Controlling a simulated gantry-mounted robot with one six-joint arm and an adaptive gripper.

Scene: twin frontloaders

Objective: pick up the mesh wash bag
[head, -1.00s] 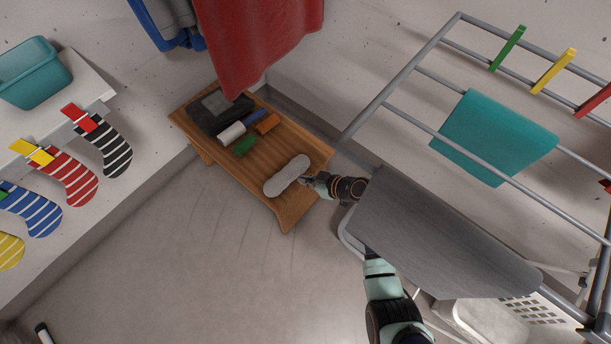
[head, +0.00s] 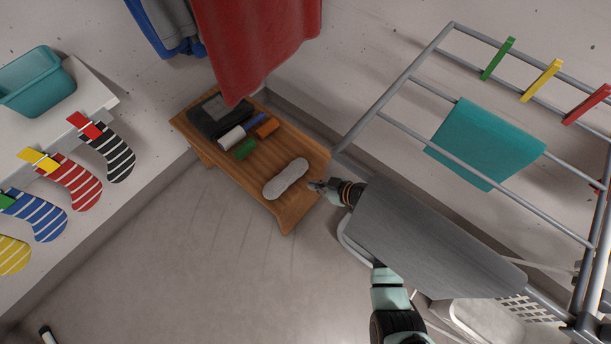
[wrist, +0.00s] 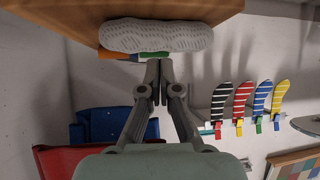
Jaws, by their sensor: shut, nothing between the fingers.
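A pale grey, peanut-shaped bundle, which I take to be the mesh wash bag (head: 286,178), lies on the right end of the low wooden table (head: 296,213). In the wrist view the bag (wrist: 155,36) has a wavy mesh-like pattern and lies just past the fingertips. My gripper (head: 316,186) is just right of the bag with a small gap between them. Its fingers (wrist: 160,82) are together and hold nothing.
The table also carries a dark folded item (head: 218,115), a white roll (head: 231,137), and green (head: 245,149), blue and orange rolls. A grey ironing-board-like top (head: 430,240) and drying rack (head: 392,92) stand right. Floor left of the table front is clear.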

